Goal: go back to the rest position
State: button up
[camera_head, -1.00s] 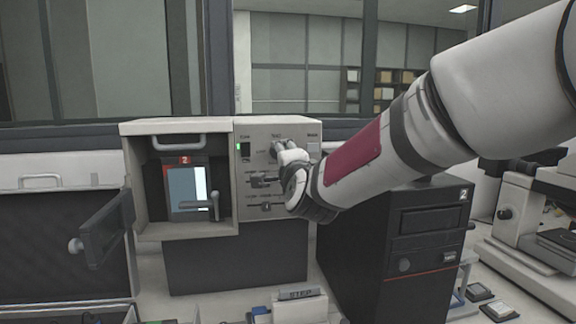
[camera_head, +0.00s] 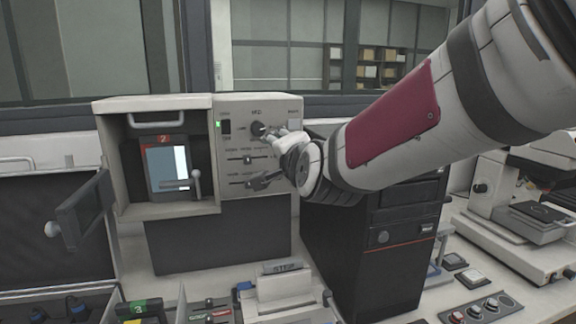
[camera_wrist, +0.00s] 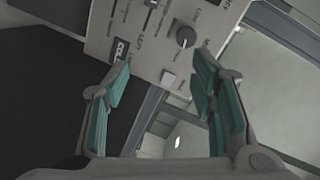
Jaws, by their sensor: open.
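My gripper (camera_head: 272,158) is in front of the control panel of the mounting press (camera_head: 205,112), at the panel's right side. In the wrist view my gripper (camera_wrist: 165,92) has its two teal-padded fingers spread apart with nothing between them. The panel's round knob (camera_wrist: 186,37) lies beyond the fingertips, clear of them. The knob also shows in the head view (camera_head: 258,129), just above and left of the gripper. The press's chamber door (camera_head: 88,215) stands open at the left. My gripper hides part of the panel's lower right.
A black tower unit (camera_head: 405,238) stands right of the press, below my forearm. A microscope (camera_head: 515,205) is at the far right. A STEP block (camera_head: 285,283) and small trays with buttons sit along the front. A window wall is behind.

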jog(key=s+d+f+n+g+h, duration=0.1)
jog(key=s+d+f+n+g, duration=0.2)
jog(key=s+d, duration=0.4)
jog(key=s+d+f+n+g+h, duration=0.2)
jog(key=s+d+f, duration=0.4)
jog(key=s, duration=1)
jog(key=s+d+f+n+g+h, duration=0.1)
jog(key=s+d+f+n+g, duration=0.3)
jog(key=s+d, duration=0.5)
jog(key=shift+s+f+n+g+h, duration=0.25)
jog(key=shift+s+n+g, duration=0.35)
jog(key=shift+s+g, duration=0.55)
jog(key=shift+r, duration=0.1)
